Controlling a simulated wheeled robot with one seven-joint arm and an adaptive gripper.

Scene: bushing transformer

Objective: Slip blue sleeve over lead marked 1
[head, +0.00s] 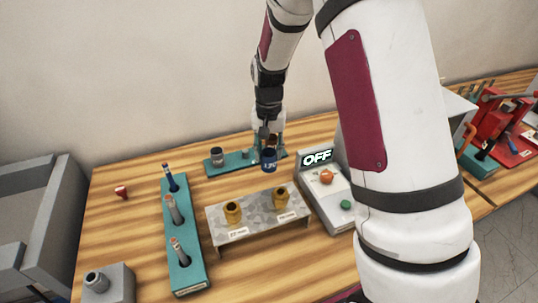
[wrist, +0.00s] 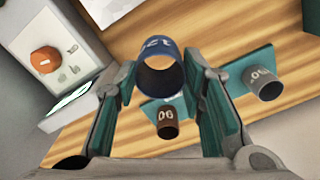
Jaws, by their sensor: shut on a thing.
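A blue sleeve (head: 269,160) with white marking is held in my gripper (head: 267,144), above the table behind the metal stand. In the wrist view the blue sleeve (wrist: 160,68) is an open ring between the two fingers, with its hollow bore showing. A teal block (head: 186,262) at the left carries three upright leads: a dark one with a blue part (head: 172,181) at the back, a grey one with a reddish tip (head: 175,211) in the middle, and a similar one (head: 180,251) at the front. Their number marks are too small to read. The sleeve is well apart from all three.
A teal plate (head: 230,168) behind holds a grey sleeve (head: 217,156); a brown sleeve (wrist: 168,123) shows in the wrist view. A metal stand (head: 257,215) with two brass fittings is in front. A control box (head: 333,209) reads OFF. A small red piece (head: 121,192) lies far left.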

